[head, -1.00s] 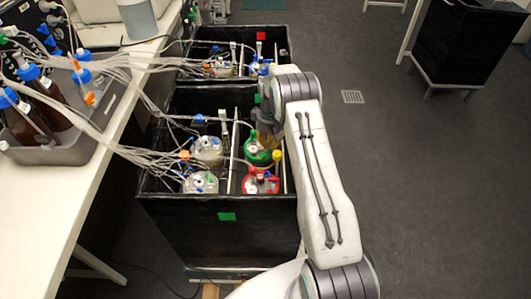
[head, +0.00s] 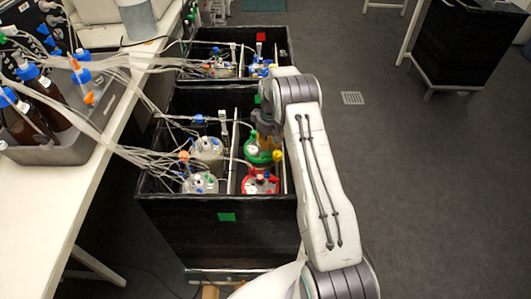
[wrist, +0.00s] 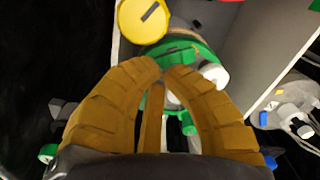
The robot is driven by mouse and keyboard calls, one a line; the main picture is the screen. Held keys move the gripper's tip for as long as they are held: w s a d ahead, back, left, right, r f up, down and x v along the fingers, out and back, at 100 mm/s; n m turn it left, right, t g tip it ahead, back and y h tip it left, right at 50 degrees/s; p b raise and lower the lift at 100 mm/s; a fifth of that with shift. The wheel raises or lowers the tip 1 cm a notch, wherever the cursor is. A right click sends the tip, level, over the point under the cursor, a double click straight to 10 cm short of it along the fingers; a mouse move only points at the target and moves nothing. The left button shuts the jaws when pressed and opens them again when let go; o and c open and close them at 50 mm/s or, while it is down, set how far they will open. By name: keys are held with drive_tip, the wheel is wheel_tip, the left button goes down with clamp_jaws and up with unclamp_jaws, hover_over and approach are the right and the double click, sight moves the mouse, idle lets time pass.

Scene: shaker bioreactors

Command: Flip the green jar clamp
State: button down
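The green jar clamp (head: 262,154) is the green ring around the top of a jar in the near black box. In the wrist view the green clamp (wrist: 188,52) lies just beyond the fingertips, beside a round yellow cap (wrist: 143,19). My gripper (wrist: 162,70) has brown ribbed fingers that curve inward, with their tips almost together at the near edge of the green part. I see nothing clearly held between the tips. In the head view my gripper (head: 266,127) is partly hidden behind my wrist. The fingers cover part of the jar top.
A jar with a red clamp (head: 262,185) stands in front of the green one. White-lidded jars (head: 201,183) with tubes stand to the left, past a pale divider (head: 232,160). The black box wall (head: 215,245) surrounds them. Open floor (head: 420,190) lies right.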

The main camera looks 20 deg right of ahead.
wheel_tip(320, 180, up, 7)
drive_tip(key=p, duration=0.3)
idle(0.5)
drive_tip(key=shift+f, duration=0.1)
idle(0.4)
wheel_tip(320, 180, up, 13)
drive_tip(key=t, duration=0.1)
hover_over(269, 151)
drive_tip(key=s+a, duration=0.3)
drive_tip(key=s, duration=0.2)
drive_tip(key=s+a+r+t, duration=0.1)
drive_tip(key=s+a+r, duration=0.3)
drive_tip(key=s+r, duration=0.5)
drive_tip(key=s+a+r+t, duration=0.1)
drive_tip(key=s+a, duration=0.1)
drive_tip(key=s, duration=0.8)
drive_tip(key=s+a+r+m, duration=0.1)
drive_tip(key=s+a, duration=0.1)
drive_tip(key=s, duration=0.9)
drive_tip(key=shift+a+t, duration=0.3)
drive_tip(key=shift+t, duration=0.1)
